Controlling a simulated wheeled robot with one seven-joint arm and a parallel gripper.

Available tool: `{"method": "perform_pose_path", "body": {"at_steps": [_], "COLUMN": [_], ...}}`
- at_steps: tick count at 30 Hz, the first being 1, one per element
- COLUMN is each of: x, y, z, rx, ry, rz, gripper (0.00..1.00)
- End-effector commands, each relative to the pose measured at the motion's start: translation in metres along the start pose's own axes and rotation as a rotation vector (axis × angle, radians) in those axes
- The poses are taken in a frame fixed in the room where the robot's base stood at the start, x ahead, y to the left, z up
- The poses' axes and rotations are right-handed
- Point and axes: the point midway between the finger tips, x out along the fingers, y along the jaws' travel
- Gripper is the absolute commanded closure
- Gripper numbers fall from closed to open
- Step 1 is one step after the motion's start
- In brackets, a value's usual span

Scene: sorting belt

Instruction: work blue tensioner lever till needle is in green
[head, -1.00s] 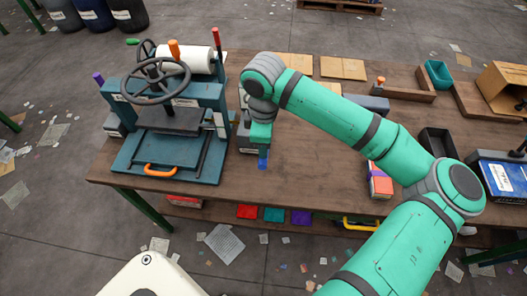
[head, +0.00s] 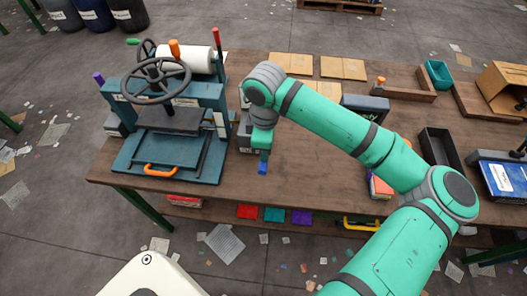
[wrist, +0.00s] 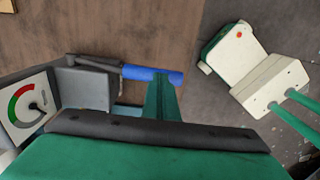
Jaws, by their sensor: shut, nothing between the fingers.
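The blue tensioner lever (wrist: 150,75) lies across the upper middle of the wrist view, a blue handle on a dark arm. Its blue end (head: 262,168) shows below my gripper in the head view. My gripper (wrist: 161,82) is shut and empty, its fingers at the blue handle; I cannot tell whether they touch it. The gauge (wrist: 28,106) at the left of the wrist view has a white face with a red and green arc. Its dark needle appears to point to the right, away from the green, but it is small.
The press (head: 165,130) with a handwheel and orange handle stands left of my gripper. A black box (head: 364,106) and an empty dark tray (head: 440,150) stand to the right. The wooden bench (head: 315,175) is clear just right of my gripper.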

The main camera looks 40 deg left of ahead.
Motion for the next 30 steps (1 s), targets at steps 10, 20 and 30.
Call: {"method": "perform_pose_path", "body": {"at_steps": [10, 20, 30], "x": [0.008, 0.015, 0.022], "y": [0.000, 0.000, 0.000], "z": [-0.003, -0.003, -0.002], "rx": [-0.005, -0.004, -0.003], "ry": [0.000, 0.001, 0.000], "rz": [0.000, -0.001, 0.000], "gripper": [1.00, 1.00, 1.00]}}
